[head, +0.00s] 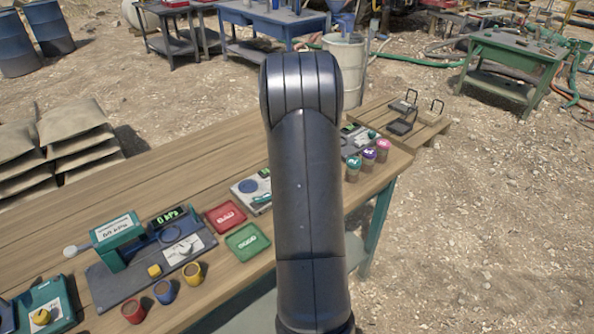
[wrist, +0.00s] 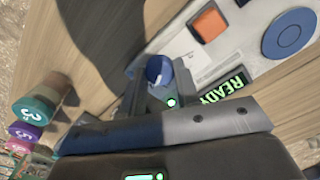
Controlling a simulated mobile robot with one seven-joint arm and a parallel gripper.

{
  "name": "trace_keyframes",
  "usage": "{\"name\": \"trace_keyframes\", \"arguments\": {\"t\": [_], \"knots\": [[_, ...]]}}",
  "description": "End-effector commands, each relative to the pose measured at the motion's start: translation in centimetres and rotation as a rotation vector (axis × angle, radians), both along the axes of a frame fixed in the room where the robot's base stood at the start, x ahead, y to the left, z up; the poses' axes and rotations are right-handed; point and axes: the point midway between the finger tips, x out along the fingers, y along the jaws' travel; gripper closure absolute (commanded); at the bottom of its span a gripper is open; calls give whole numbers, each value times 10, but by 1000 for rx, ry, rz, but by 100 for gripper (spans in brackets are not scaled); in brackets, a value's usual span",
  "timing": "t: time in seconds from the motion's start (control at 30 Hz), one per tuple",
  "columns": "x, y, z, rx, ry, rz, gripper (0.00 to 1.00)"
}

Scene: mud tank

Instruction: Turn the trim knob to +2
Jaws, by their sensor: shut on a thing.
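A dark blue round knob (wrist: 158,70), which I take to be the trim knob, sits between the fingers of my gripper (wrist: 160,82) in the wrist view. The fingers are closed on its sides. The knob's pointer and scale marks cannot be read. Beside it is a pale panel with a lit green READY display (wrist: 222,90), an orange square (wrist: 208,25) and a blue disc (wrist: 288,34). In the head view my arm hides the gripper and the knob; a pale instrument (head: 243,193) with a blue disc shows left of the arm.
Lidded jars, teal (head: 354,163), purple (head: 369,155) and pink (head: 383,146), stand right of my arm near the edge of the wooden table (head: 180,160). Red (head: 226,216) and green (head: 247,241) trays, a pressure instrument (head: 118,228) and small cups (head: 163,291) lie to the left.

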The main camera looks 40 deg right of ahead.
Motion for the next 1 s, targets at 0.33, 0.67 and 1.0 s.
{"name": "trace_keyframes", "arguments": {"t": [0.33,0.67,1.0], "knots": [[1,0,1,-1,-3,-3,94],[0,0,0,0,-1,-2,49],[1,0,10,-1,-3,-2,49]]}}
